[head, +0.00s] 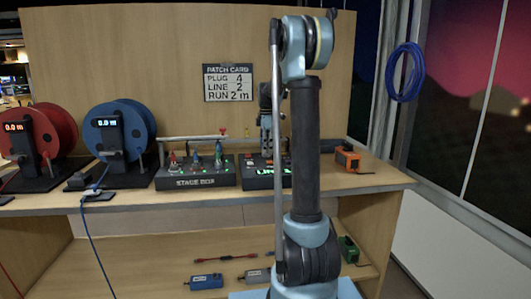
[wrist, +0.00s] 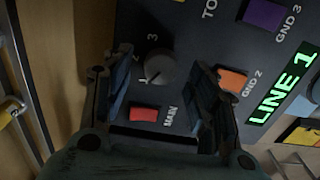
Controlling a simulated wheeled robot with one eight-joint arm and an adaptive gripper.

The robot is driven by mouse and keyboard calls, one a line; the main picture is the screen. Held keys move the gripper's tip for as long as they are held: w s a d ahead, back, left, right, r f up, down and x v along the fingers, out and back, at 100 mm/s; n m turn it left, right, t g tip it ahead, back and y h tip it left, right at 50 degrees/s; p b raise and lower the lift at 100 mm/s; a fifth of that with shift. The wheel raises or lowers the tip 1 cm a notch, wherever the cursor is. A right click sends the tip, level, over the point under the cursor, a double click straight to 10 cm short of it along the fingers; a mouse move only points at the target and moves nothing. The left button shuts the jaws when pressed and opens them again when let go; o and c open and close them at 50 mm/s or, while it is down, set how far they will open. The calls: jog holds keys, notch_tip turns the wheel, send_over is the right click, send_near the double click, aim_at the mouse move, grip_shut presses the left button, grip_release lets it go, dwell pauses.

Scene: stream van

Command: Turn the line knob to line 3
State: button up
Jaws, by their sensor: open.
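The line knob (wrist: 160,69) is a dark round knob on the dark panel in the wrist view. The digits 2 and 3 show beside it, and a white mark shows at its lower left. The green display (wrist: 283,88) reads LINE 1. My gripper (wrist: 160,78) is open, with one finger on each side of the knob; I cannot tell whether either finger touches it. In the head view the line box (head: 257,167) stands on the bench, partly hidden by my arm. The gripper is mostly hidden there.
Orange (wrist: 232,79) and purple (wrist: 263,14) sockets lie to the right. The stage box (head: 196,183) stands left of the line box. The patch card (head: 228,83) reads plug 4, line 2, run 2 m.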

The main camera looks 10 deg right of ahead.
jog(key=shift+f, duration=0.85)
jog(key=c, duration=1.1)
